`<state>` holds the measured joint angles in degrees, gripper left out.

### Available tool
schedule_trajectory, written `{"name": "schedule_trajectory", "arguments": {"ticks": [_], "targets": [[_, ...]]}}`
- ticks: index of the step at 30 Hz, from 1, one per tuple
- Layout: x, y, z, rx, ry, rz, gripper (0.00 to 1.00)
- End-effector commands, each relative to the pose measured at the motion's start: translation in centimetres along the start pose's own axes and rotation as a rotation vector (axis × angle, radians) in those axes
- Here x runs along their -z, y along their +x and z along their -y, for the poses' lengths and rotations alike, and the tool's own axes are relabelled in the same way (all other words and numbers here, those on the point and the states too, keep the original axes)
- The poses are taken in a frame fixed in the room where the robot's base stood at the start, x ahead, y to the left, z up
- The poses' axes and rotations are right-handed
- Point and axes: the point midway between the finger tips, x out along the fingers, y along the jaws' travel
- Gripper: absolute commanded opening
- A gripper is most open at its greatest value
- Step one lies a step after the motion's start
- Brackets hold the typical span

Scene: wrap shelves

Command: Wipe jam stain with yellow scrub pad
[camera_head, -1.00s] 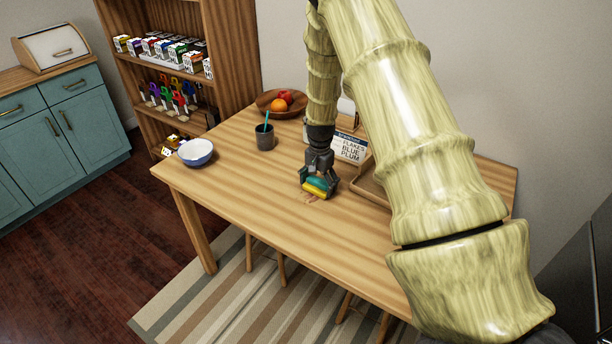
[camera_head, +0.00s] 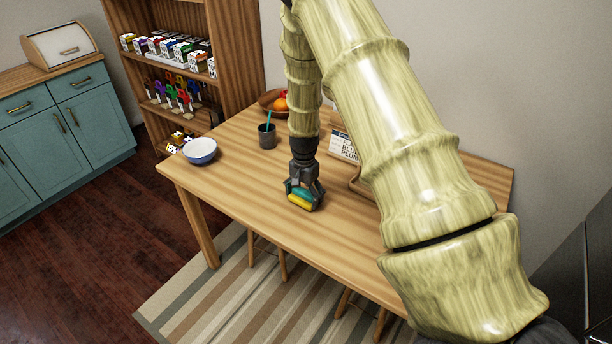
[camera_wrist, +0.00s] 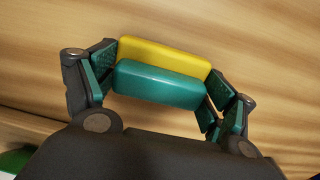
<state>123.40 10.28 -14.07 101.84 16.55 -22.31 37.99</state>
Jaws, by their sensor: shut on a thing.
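My gripper (camera_head: 304,193) is shut on the scrub pad (camera_head: 299,204), low over the wooden table, close to or on its top. The pad has a yellow layer and a teal layer. In the wrist view the pad (camera_wrist: 165,58) lies between the two fingers of my gripper (camera_wrist: 160,88), its yellow side towards the wood. I cannot tell whether the pad touches the table. No jam stain shows in either current view; the pad and gripper hide the wood beneath them.
The front-left tabletop is clear.

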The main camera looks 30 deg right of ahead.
Motion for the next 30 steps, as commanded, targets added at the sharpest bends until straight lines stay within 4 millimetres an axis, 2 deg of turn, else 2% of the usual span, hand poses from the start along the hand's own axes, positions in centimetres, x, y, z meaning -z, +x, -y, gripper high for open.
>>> {"name": "schedule_trajectory", "arguments": {"ticks": [1,18,22,30], "targets": [[0.2,-2.2,0.1,0.006,0.002,-0.004,0.54],[0.3,-7.2,0.0,0.004,0.002,-0.003,0.54],[0.2,-7.8,0.0,0.004,0.001,-0.003,0.54],[0.2,-7.8,0.1,0.004,0.001,-0.003,0.54]]}}
